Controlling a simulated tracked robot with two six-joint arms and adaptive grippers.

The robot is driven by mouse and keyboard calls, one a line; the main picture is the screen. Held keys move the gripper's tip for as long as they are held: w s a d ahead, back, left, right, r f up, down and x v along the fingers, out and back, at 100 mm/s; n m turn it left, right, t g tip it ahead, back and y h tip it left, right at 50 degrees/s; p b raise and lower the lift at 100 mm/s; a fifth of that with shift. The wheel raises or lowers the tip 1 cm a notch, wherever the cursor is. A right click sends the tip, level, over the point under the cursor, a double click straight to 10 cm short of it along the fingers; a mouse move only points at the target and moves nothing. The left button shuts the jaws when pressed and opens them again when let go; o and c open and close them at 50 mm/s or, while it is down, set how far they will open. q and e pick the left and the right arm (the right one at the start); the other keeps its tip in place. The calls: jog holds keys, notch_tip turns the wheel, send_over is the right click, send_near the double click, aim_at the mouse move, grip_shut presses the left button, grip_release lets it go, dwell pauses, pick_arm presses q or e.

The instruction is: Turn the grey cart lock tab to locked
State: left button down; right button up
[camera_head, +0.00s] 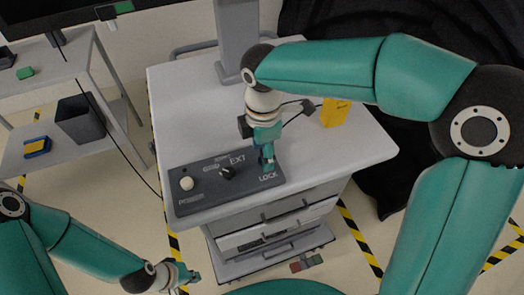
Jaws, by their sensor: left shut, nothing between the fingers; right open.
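The grey cart (335,167) stands in the middle of the view. A dark control panel (207,201) lies on its front left top, with a pale round button near POWER, a black knob (227,173) near EXT and a LOCK label at its right end. My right gripper (267,163) is open and points down just behind the LOCK label. It covers the spot there, so I cannot make out the lock tab or its position, nor whether the fingers touch it. My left gripper (192,277) is shut and empty, low in front of the cart.
A grey post (238,40) rises at the cart's back. A white shelf cart (60,67) with a dark bin (80,121) stands at left. Black cloth (390,165) hangs at right.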

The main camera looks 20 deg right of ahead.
jog(key=shift+f, duration=0.2)
jog(key=shift+c, duration=0.2)
jog(key=shift+a, duration=0.1)
grip_shut()
